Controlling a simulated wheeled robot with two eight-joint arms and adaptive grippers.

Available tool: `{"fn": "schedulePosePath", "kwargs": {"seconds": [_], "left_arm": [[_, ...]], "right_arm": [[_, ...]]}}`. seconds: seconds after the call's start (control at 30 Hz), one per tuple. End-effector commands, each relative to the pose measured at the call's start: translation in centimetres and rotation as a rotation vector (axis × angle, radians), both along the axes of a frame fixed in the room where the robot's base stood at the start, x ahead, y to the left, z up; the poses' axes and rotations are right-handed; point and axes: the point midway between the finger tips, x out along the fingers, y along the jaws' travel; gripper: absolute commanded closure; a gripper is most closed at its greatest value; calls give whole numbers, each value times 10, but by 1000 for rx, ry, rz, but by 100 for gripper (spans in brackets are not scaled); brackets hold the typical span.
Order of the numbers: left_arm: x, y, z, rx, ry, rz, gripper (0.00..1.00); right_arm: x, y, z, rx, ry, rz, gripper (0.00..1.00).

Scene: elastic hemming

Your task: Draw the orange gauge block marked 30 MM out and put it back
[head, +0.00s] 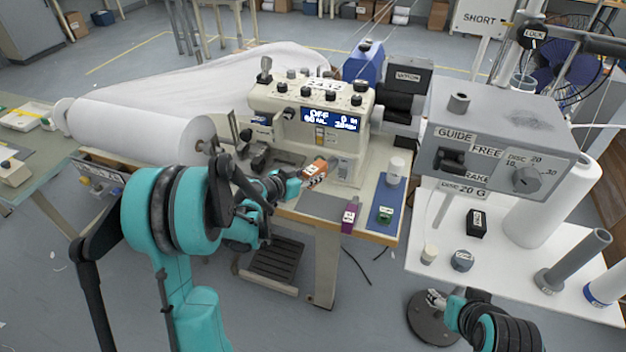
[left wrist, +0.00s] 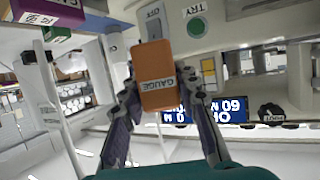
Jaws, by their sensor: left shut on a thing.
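The orange gauge block (head: 314,171) is at the front of the cream sewing machine (head: 315,110), beside its lower right body. In the left wrist view the orange block (left wrist: 156,75) stands between the fingers, with a white GAUGE label; no 30 MM mark is readable. My left gripper (head: 301,178) is shut on it; the wrist view also shows this gripper (left wrist: 160,105). Whether the block touches the machine or anything under it, I cannot tell. My right gripper (head: 434,298) is low at the right, away from the block; its finger opening is too small to judge.
A purple block (head: 349,216) stands at the table's front edge. A green block (head: 385,215) and a white spool (head: 396,170) are on a blue mat (head: 377,228). A grey control box (head: 500,135) overhangs the white right-hand table. A fabric roll (head: 145,130) lies left.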

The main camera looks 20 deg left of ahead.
Motion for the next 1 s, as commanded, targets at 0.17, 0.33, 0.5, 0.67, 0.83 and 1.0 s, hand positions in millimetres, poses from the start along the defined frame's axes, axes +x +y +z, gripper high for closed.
{"fn": "schedulePosePath", "kwargs": {"seconds": [0.17,0.33,0.5,0.67,0.83,1.0], "left_arm": [[15,7,-16,-1,-3,-14,100],[16,7,-17,-1,-4,-17,100],[16,7,-17,-1,-4,-17,100],[16,7,-18,-1,-4,-17,100],[16,7,-29,-1,-4,-17,100],[16,7,-49,-1,-4,-17,100]], "right_arm": [[0,0,-7,0,0,0,44],[0,0,-6,0,0,0,44],[0,0,-6,0,0,0,44],[0,0,-10,0,0,0,44],[0,0,-21,0,0,0,44],[0,0,-38,0,0,0,44]]}}
